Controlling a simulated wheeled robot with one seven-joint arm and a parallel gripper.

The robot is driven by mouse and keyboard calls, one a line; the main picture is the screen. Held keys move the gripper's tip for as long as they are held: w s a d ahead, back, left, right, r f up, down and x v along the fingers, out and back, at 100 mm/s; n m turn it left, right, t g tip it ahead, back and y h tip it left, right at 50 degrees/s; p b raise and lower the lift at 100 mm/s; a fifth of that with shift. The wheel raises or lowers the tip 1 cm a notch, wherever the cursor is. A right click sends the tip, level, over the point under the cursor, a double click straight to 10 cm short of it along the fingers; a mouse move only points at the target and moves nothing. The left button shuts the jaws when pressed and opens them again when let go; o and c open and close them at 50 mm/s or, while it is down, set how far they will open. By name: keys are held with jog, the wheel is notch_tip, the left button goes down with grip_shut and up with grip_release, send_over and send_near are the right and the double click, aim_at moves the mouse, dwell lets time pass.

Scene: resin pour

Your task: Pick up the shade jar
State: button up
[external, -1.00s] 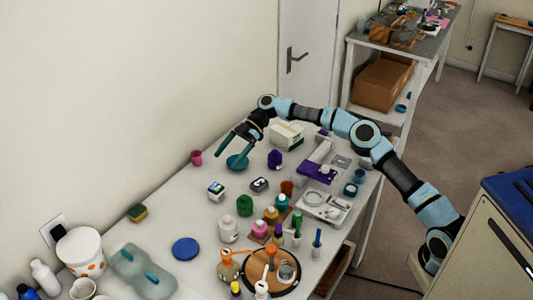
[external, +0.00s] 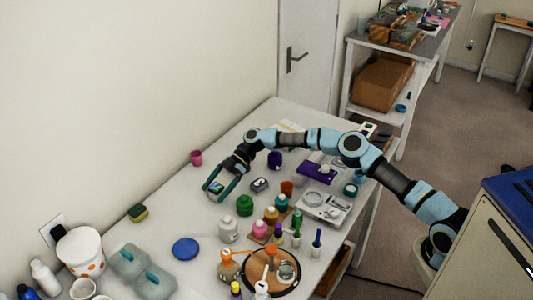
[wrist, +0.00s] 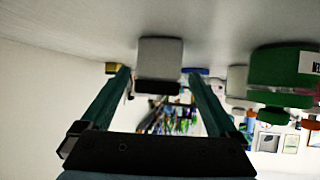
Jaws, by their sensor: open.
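A small pale jar with a black lid (wrist: 160,62), probably the shade jar, stands on the table ahead of my gripper in the wrist view, which is upside down. My gripper (wrist: 160,85) is open, with one teal finger on each side of the jar in that view. In the external view my gripper (external: 217,194) is low over the table with the jar (external: 214,187) between its fingers. I cannot tell whether a finger touches it. A similar small dark-topped jar (external: 260,184) stands to the right.
A green jar (external: 244,205) stands close to the right, and shows large in the wrist view (wrist: 282,68). The table left of my gripper is mostly clear.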

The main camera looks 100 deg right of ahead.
jog(key=shift+p+x, duration=0.35)
jog(key=shift+x, duration=1.1)
grip_shut()
